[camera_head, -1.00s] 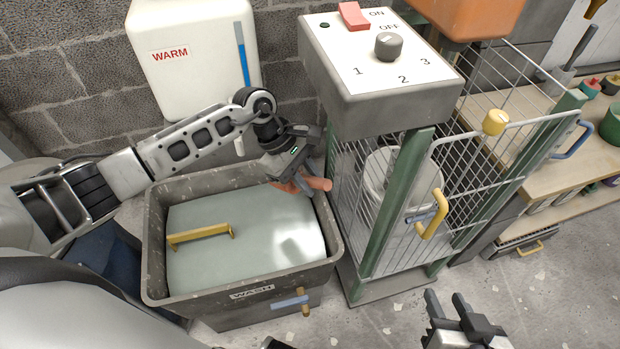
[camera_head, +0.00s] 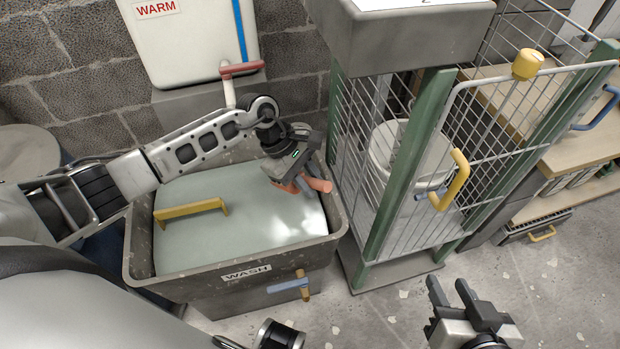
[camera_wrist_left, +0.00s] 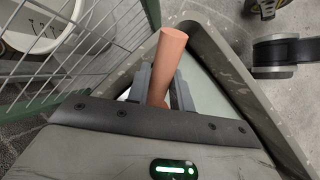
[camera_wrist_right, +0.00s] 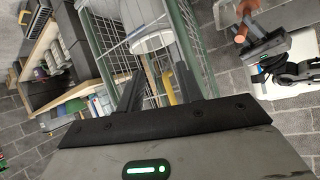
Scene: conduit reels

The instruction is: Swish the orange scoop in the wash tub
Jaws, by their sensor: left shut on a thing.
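The orange scoop (camera_head: 318,184) is in my left gripper (camera_head: 304,186), over the right part of the wash tub (camera_head: 136,240) near its right rim. In the left wrist view the fingers (camera_wrist_left: 160,90) are shut on the scoop's round orange handle (camera_wrist_left: 166,60). The scoop's bowl is mostly hidden by the gripper and I cannot tell how deep it sits. The tub is grey, labelled WASH, and filled with pale liquid. My right gripper (camera_head: 452,292) is open and empty over the floor in front of the cage; its spread fingers (camera_wrist_right: 155,95) also show in the right wrist view.
A yellow handle (camera_head: 190,208) shows at the left of the tub. A green-posted wire cage (camera_head: 400,180) with a yellow door handle (camera_head: 450,180) stands close on the tub's right. A white WARM tank (camera_head: 190,50) hangs behind. The floor at front right is clear.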

